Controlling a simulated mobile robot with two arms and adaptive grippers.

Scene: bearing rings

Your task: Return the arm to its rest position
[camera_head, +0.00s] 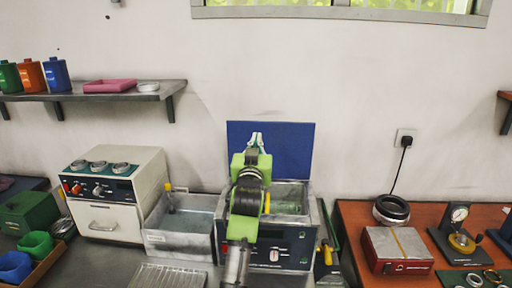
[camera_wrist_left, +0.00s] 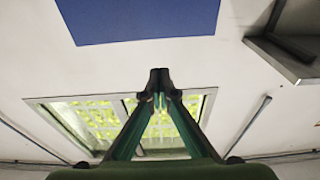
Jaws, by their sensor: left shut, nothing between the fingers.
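My left arm, green and black, rises in the middle of the head view. Its gripper (camera_head: 255,140) points up in front of a blue panel (camera_head: 292,150) on the wall side. The fingers are shut with nothing between them. In the left wrist view the gripper (camera_wrist_left: 160,78) shows its two fingers meeting at the tips, with the wall and the window behind. The blue panel (camera_wrist_left: 140,18) also shows there at the top. My right gripper is not in view.
Below the arm stands a machine with an open basin (camera_head: 290,200). A grey tray (camera_head: 180,228) and a white device with rings (camera_head: 115,190) are to the left. A wall shelf (camera_head: 95,95) holds bottles. A red-brown table (camera_head: 365,272) is at right.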

